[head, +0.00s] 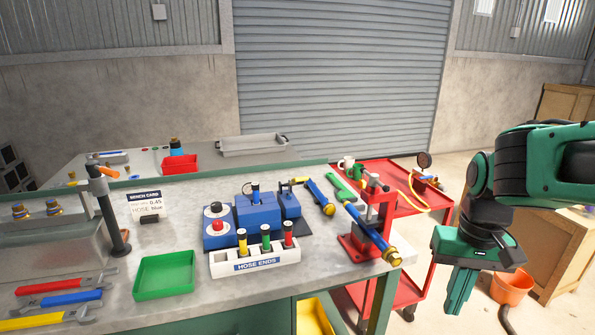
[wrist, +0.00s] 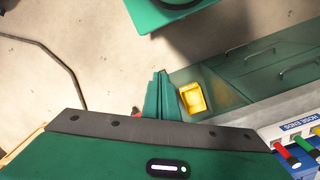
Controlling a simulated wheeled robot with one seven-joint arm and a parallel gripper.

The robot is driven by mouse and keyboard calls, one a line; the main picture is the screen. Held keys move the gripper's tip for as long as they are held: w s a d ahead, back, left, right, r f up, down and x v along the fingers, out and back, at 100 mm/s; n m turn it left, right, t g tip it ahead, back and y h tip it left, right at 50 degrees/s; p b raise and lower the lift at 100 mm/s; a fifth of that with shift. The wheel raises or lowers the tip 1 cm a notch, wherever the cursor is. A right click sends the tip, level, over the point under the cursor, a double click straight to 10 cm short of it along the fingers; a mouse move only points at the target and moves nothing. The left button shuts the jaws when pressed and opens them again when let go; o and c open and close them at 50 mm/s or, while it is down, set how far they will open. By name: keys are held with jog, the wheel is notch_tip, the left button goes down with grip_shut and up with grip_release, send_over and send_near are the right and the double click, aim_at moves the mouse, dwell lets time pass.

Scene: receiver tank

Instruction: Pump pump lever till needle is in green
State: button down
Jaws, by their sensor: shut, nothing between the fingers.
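A red stand (head: 357,243) at the right end of the grey bench holds a slanting blue tube (head: 372,236) with brass ends. I cannot tell for sure which part is the pump lever. A round dark gauge (head: 424,160) stands on the red cart behind the bench, with a yellow hose near it. Its needle and green zone cannot be made out. My gripper (head: 460,308) points down, right of the bench and apart from the stand. Its green fingers are shut and empty; they also show in the wrist view (wrist: 163,80).
A white hose-end rack (head: 256,262), a green tray (head: 164,275), blue blocks (head: 255,212) and a bench card (head: 146,203) are on the bench. The red cart (head: 400,205) and an orange bucket (head: 512,287) stand nearby. A yellow tray (wrist: 193,98) shows in the wrist view.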

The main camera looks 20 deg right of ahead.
jog(key=shift+s+d, duration=0.1)
jog(key=shift+d, duration=0.15)
